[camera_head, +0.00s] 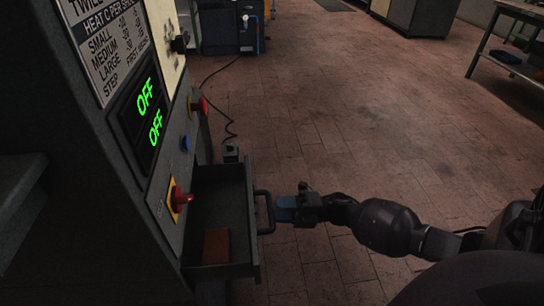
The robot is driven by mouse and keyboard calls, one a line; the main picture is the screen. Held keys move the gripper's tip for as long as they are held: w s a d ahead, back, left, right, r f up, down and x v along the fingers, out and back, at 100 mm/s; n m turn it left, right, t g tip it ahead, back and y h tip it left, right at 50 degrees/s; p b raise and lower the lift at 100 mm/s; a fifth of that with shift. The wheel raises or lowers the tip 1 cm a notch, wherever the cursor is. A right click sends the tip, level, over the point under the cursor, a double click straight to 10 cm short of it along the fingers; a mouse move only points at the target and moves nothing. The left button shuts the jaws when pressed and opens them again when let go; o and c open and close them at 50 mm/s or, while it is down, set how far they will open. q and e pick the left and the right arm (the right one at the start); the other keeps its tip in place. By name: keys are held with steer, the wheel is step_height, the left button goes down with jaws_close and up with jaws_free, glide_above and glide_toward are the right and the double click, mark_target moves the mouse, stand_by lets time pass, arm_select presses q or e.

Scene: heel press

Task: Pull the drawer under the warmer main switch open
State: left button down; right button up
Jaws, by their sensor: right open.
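The drawer (222,185) stands pulled out from the machine's dark side, below and to the right of the main switch (181,199), a red knob on a yellow plate. A brown block (216,246) lies inside it. The drawer's dark bar handle (266,212) is on its right-hand front. My right gripper (280,209), with blue fingers, is open at the handle, its tips close to the bar. I cannot tell whether they touch it. My left gripper is not in view.
The machine's panel has a green display (148,112) reading OFF twice, a red button (200,106) and a blue button (186,143). A black cable (232,122) lies on the tiled floor behind the drawer. A table (510,58) stands at the far right. The floor between is clear.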

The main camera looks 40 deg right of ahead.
steer(key=v, duration=0.7)
steer(key=shift+s+d, duration=0.2)
steer(key=shift+d, duration=0.1)
